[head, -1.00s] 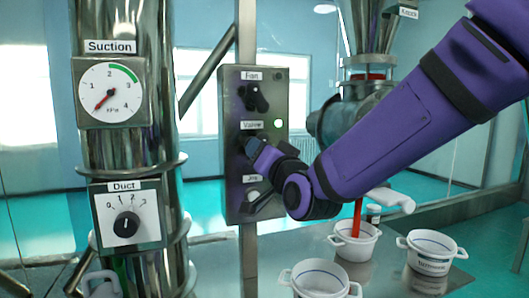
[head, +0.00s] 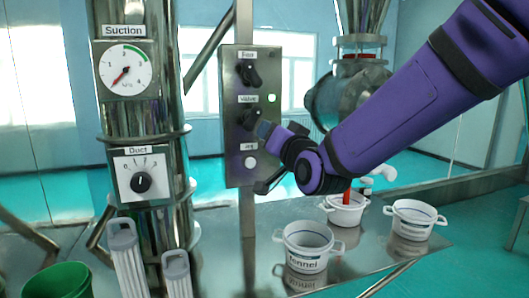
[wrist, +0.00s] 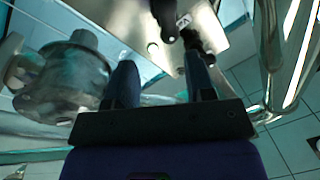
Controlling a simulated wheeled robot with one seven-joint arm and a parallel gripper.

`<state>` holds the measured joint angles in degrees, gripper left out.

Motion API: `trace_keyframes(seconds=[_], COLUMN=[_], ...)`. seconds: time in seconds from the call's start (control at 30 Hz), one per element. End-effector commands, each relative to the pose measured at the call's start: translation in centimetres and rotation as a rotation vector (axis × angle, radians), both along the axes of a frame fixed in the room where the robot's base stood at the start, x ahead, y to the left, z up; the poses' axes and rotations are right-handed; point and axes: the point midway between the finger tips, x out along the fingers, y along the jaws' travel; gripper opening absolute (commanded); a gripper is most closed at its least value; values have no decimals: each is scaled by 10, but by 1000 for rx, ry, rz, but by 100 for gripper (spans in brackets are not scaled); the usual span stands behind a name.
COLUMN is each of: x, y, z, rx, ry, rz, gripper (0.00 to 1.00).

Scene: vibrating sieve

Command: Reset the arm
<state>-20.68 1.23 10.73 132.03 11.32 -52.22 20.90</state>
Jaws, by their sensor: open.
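My purple arm reaches in from the right in the head view, with my gripper (head: 262,130) at the control panel (head: 235,150), beside the Valve knob (head: 248,117). In the wrist view my gripper (wrist: 162,85) has its two fingers apart with nothing between them, and the panel with dark knobs (wrist: 165,15) lies beyond them. Whether a finger touches the Valve knob cannot be told. The Fan knob (head: 249,73) is above, a green light (head: 271,98) is lit, and the pale Jet button (head: 250,162) is below.
A steel column carries the Suction gauge (head: 125,68), its needle low, and the Duct dial (head: 142,183). White pots (head: 306,246) stand on the steel table under my arm. A green bucket (head: 58,282) and grey-capped filters (head: 126,260) are at lower left.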

Motion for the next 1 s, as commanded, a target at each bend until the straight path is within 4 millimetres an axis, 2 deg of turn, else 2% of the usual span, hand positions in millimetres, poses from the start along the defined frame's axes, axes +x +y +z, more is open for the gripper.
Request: trace_keyframes(seconds=[0.17, 0.37, 0.57, 0.7, 0.9, 1.0], x=[-16, -54, -112, -163, -238, -265], y=[-46, -108, -167, -206, -245, -256], z=[3, -8, -25, -39, -59, -65], rx=[-142, -331, -489, -581, -669, -691], ry=[131, 337, 562, 729, 955, 1034], rz=[-36, -74, -102, -111, -101, -91], gripper=[49, 49, 49, 49, 49, 49])
